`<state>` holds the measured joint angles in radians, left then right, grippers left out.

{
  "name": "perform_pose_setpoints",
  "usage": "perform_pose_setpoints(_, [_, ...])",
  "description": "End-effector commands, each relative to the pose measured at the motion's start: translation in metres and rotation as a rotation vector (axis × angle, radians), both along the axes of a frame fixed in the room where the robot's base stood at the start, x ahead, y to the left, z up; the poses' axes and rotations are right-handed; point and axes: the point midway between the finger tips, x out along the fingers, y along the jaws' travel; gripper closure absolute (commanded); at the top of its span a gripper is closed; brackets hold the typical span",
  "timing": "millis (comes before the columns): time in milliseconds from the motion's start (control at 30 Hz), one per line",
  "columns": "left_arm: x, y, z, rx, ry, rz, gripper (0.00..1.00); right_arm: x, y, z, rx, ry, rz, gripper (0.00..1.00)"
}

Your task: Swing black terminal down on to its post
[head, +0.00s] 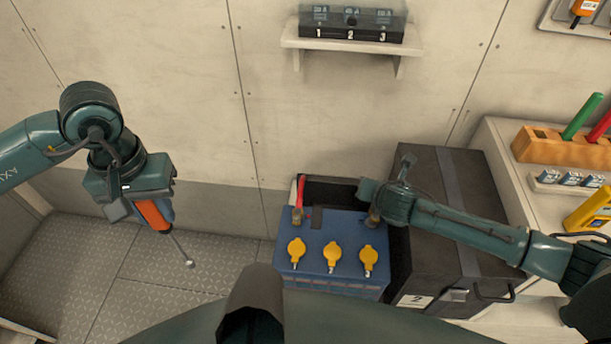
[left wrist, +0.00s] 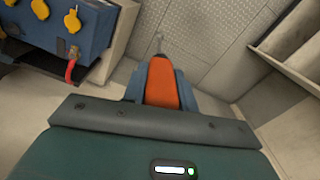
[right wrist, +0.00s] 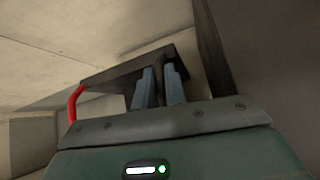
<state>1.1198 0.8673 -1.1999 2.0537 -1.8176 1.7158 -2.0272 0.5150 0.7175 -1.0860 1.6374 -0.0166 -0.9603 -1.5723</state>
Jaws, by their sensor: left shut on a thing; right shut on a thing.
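The blue battery (head: 330,228) has three yellow caps on top and stands low in front of the wall. A red cable (head: 300,192) comes down to its left rear post (head: 297,215); both also show in the left wrist view (left wrist: 71,70). My right gripper (head: 370,200) is at the right rear corner of the battery, by the other post. In the right wrist view its fingers are shut on the dark black terminal (right wrist: 160,66). Whether the terminal touches its post is hidden. My left gripper (head: 152,212) is shut on an orange-handled tool (left wrist: 161,84) with a thin metal rod, left of the battery.
A large black case (head: 440,190) stands close against the battery's right side. A wall shelf (head: 350,44) holds a box numbered 1 to 3. A right-hand counter carries an orange block (head: 560,148) and a yellow device (head: 590,210). The floor (head: 150,270) left of the battery is clear.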

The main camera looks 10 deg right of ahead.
Motion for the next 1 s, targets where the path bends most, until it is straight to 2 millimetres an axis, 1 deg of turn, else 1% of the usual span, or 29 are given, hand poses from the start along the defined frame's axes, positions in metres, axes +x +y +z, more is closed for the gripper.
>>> perform_pose_setpoints(433, [0.0002, 0.0, 0.0002, 0.0, -0.001, 0.0, 0.99, 0.0006, -0.0001, 0.0007, -0.003, -0.014, -0.001, 1.0])
perform_pose_setpoints(467, [0.0002, 0.0, 0.0002, 0.0, -0.001, 0.0, 0.99, 0.0006, -0.0001, 0.0007, -0.003, -0.014, -0.001, 0.87])
perform_pose_setpoints(700, [0.0002, 0.0, 0.0001, 0.0, -0.001, 0.0, 0.99, 0.0002, -0.0001, 0.0002, -0.004, -0.012, -0.001, 0.67])
perform_pose_setpoints(733, [0.0002, 0.0, 0.0001, 0.0, -0.001, 0.0, 0.99, 0.0002, -0.0001, 0.0001, -0.004, -0.012, -0.001, 0.66])
perform_pose_setpoints(1000, [0.0002, -0.0001, 0.0008, 0.0, -0.001, 0.0, 0.99, -0.0016, 0.0001, 0.0013, -0.004, -0.011, -0.001, 0.66])
